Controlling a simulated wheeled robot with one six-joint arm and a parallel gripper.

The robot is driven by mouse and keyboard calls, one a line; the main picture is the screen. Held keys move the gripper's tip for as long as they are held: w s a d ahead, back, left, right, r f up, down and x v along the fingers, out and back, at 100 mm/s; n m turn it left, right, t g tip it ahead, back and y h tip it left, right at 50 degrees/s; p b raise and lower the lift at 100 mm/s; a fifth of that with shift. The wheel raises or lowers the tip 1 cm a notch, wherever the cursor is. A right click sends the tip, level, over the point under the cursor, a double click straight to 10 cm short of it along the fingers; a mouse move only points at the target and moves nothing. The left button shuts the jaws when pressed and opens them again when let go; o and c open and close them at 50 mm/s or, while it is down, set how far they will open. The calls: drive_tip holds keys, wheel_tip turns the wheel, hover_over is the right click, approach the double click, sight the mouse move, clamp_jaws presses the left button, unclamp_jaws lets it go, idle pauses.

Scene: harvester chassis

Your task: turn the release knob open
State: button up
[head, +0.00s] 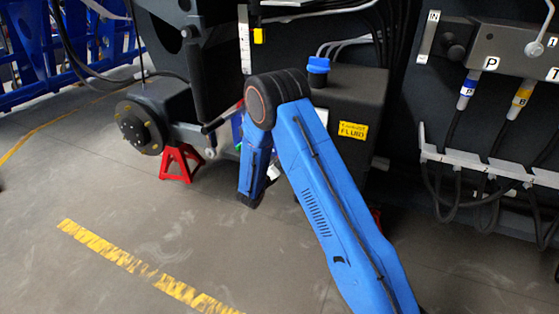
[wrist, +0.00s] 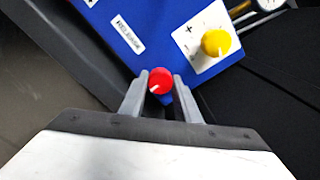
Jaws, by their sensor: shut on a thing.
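The release knob (wrist: 161,81) is round and red with a white pointer mark, low on a blue panel (wrist: 150,40) in the wrist view. A white label reading RELEASE (wrist: 128,33) sits above and left of it. The pointer mark points to the lower left. My gripper (wrist: 159,90) is shut on the red knob, with one grey finger on each side. In the head view my blue arm hides most of the panel, and the knob and gripper cannot be made out there.
A yellow knob (wrist: 216,42) on a white plate (wrist: 206,62) is close at the right, with a gauge (wrist: 268,5) beyond. In the head view, a black tank with a blue cap (head: 318,66) stands behind my arm. A red jack stand (head: 180,162) is at left; floor is open in front.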

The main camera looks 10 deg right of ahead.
drive_tip(key=shift+s+f, duration=0.1)
drive_tip(key=shift+f, duration=0.1)
drive_tip(key=o, duration=1)
drive_tip(key=shift+r, duration=0.1)
drive_tip(key=shift+o, duration=0.2)
drive_tip(key=v, duration=1.7)
drive_tip(key=shift+a, duration=0.25)
drive_tip(key=shift+s, duration=0.1)
